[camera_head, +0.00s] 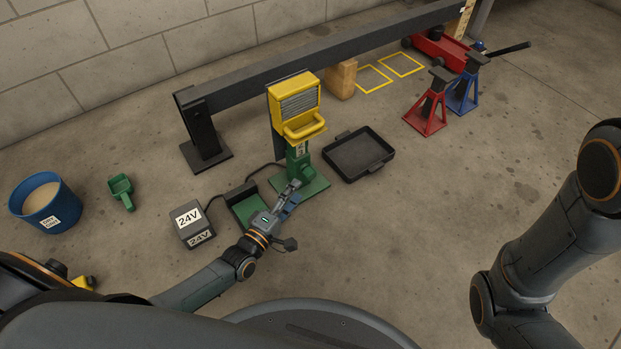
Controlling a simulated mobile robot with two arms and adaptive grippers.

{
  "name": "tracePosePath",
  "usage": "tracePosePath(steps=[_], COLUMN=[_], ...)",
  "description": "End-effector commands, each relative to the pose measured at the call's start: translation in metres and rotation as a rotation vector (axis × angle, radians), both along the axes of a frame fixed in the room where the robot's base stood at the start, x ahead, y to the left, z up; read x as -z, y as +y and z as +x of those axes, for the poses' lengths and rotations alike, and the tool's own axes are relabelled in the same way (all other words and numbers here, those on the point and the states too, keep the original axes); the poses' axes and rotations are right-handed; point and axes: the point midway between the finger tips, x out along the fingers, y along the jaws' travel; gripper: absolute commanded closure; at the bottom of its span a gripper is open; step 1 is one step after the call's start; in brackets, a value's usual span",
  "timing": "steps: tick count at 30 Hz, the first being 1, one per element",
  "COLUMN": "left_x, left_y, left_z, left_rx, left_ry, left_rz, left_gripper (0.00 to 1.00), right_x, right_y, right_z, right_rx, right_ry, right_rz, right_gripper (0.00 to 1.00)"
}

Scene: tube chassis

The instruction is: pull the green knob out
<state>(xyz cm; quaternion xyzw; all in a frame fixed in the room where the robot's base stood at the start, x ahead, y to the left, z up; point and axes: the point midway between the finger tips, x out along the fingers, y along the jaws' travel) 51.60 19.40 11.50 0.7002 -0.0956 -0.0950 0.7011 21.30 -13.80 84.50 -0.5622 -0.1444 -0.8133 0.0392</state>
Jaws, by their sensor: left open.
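My left gripper (291,193) is open, low in front of a green stand (299,163) under a yellow box-shaped unit (294,103) with a grey ribbed front and a yellow handle. Its fingers overlap the stand's green base (316,186) in the picture. I cannot tell whether they touch it. I cannot make out a separate green knob; the stand's lower front is partly hidden by the gripper. My right arm shows at the right, but its gripper is out of view.
A grey 24V box (190,222) with a cable stands left of the gripper. A black tray (358,153) lies right of the stand. Behind runs a dark beam (330,58). Red (427,112) and blue (464,93) stands, a blue bucket (43,203) and a green scoop (121,190) are farther off.

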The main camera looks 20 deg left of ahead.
Motion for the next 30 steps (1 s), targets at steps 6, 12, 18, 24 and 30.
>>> tracePosePath(steps=[6,12,18,24,30], left_x=[0.005,0.003,0.001,0.000,0.001], left_y=[-0.012,-0.019,-0.022,-0.022,-0.022], left_z=[0.046,0.071,0.080,0.080,0.080], left_rx=[-0.002,-0.001,-0.001,-0.001,-0.001], left_ry=[-0.004,-0.002,0.000,0.001,0.001], left_rz=[-0.002,0.000,0.001,0.001,0.001], left_gripper=[0.48,0.48,0.48,0.48,0.83], right_x=[0.030,0.043,0.046,0.046,0.046], right_y=[0.000,0.000,0.000,0.000,0.000], right_z=[0.001,0.001,0.000,0.000,0.001], right_rx=[0.000,0.000,0.000,0.001,0.000], right_ry=[0.002,0.002,0.001,0.001,0.001], right_rz=[0.000,0.000,0.000,-0.001,0.000], right_gripper=[0.35,0.35,0.35,0.35,0.35])
